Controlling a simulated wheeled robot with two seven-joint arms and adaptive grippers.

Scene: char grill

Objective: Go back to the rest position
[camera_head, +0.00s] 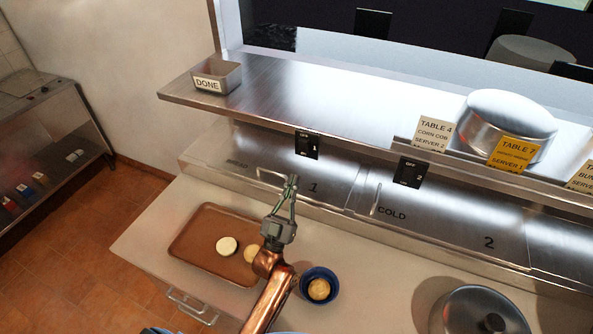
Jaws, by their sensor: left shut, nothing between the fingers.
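My left gripper (290,183) is above the counter, at the front of the steel unit marked 1. Its fingers are shut with nothing held. My copper-coloured left arm comes up from the bottom of the view and covers part of the counter. A brown tray (195,246) lies on the counter to the left of the gripper. A pale round piece (227,246) lies on the tray, and a second round piece (251,253) is partly hidden by my arm. My right gripper is not in view.
A blue bowl (333,287) with a round piece inside stands right of my arm. A lidded pot (478,312) is at bottom right. Above the counter runs a steel shelf (290,90) with a DONE bin (217,78), order tickets and a metal dome (508,120).

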